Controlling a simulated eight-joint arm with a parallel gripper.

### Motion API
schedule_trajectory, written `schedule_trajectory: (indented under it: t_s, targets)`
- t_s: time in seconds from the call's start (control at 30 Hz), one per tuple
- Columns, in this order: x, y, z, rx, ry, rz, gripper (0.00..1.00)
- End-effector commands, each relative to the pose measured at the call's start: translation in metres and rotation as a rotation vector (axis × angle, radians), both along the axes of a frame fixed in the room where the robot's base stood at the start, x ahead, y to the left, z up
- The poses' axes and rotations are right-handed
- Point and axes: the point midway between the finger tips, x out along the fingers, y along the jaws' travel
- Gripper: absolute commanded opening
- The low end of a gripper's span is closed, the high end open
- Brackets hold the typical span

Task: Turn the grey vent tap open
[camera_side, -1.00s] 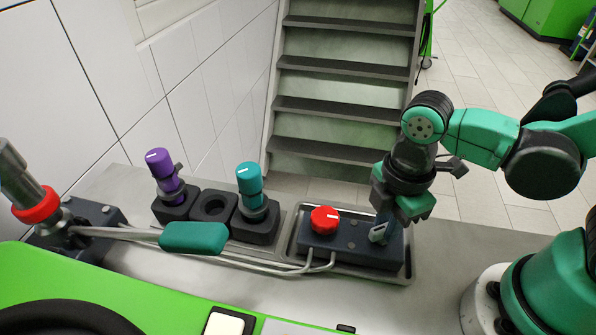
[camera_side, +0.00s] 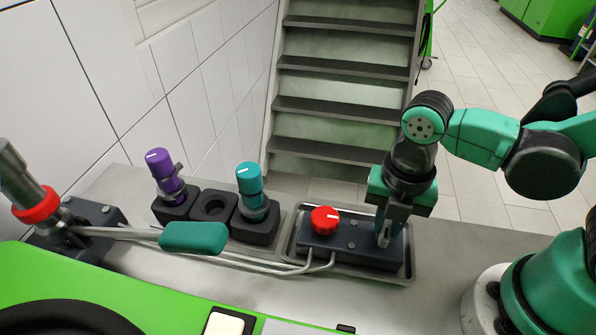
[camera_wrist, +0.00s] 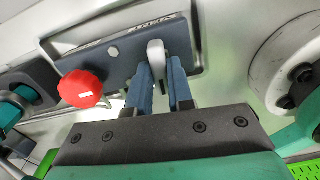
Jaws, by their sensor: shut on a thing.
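The grey vent tap (camera_side: 383,239) sits at the right end of the dark valve block (camera_side: 345,247); in the wrist view its light grey handle (camera_wrist: 156,49) shows between the fingers. My gripper (camera_side: 385,226) points down over the tap. In the wrist view my gripper (camera_wrist: 163,80) is shut on the tap handle, one dark blue finger on each side. The handle's lower part is partly hidden by the fingers.
A red knob (camera_side: 325,220) stands left of the tap on the same block, close to my gripper. The block sits in a metal tray (camera_side: 408,262). Farther left are a teal cylinder (camera_side: 249,180), a purple cylinder (camera_side: 161,170) and a teal-handled lever (camera_side: 194,238).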

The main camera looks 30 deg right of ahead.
Motion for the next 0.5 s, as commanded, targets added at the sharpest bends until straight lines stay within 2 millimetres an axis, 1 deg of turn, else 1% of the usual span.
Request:
schedule_trajectory:
  t_s: [0.2, 0.5]
  targets:
    - [-0.0001, 0.0007, -0.0002, 0.003, -0.001, 0.086, 0.00]
    - [-0.0002, 0.0007, -0.0002, 0.003, -0.001, 0.126, 0.00]
